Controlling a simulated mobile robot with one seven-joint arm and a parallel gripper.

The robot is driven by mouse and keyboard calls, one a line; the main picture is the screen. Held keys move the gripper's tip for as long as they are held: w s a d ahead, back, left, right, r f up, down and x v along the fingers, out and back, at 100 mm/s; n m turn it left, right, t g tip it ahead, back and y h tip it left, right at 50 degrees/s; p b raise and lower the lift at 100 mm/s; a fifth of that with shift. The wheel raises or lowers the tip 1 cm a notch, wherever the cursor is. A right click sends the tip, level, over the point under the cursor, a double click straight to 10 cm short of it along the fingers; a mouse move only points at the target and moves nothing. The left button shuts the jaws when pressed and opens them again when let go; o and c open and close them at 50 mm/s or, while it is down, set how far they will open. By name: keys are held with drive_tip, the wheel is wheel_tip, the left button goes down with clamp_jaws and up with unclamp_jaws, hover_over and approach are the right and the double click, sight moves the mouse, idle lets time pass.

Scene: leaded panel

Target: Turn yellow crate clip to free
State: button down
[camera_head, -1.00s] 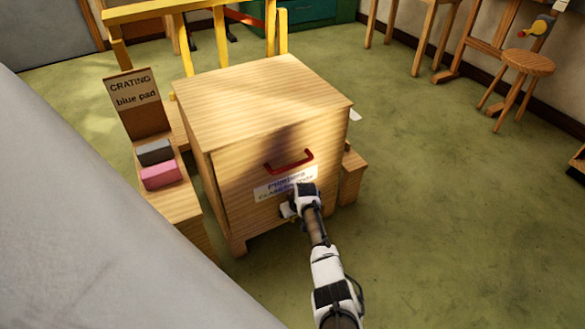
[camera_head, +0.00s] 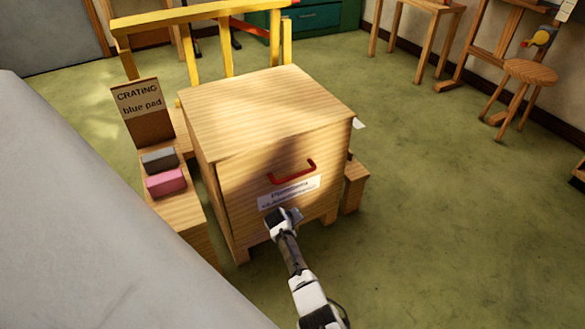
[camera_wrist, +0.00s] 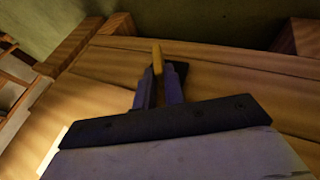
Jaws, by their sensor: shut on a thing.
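The wooden crate (camera_head: 235,185) stands on the floor, with a red handle (camera_head: 293,174) and a white label (camera_head: 289,192) on its front. My gripper (camera_head: 283,216) is at the lower front of the crate, just below the label. In the wrist view, the narrow yellow clip (camera_wrist: 157,58) stands between the fingertips of my gripper (camera_wrist: 162,82), which are shut on it. The clip lies close against the crate's wooden face (camera_wrist: 220,82). In the head view my gripper hides the clip.
A wooden stand on the left holds a grey pad (camera_head: 159,159), a pink pad (camera_head: 166,181) and a "CRATING blue pad" sign (camera_head: 139,98). A yellow rail (camera_head: 190,14) is behind the crate. A stool (camera_head: 528,74) stands far right.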

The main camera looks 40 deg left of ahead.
drive_tip(key=shift+s, duration=0.1)
idle(0.3)
drive_tip(key=c, duration=1.5)
unclamp_jaws()
drive_tip(key=shift+f, duration=0.1)
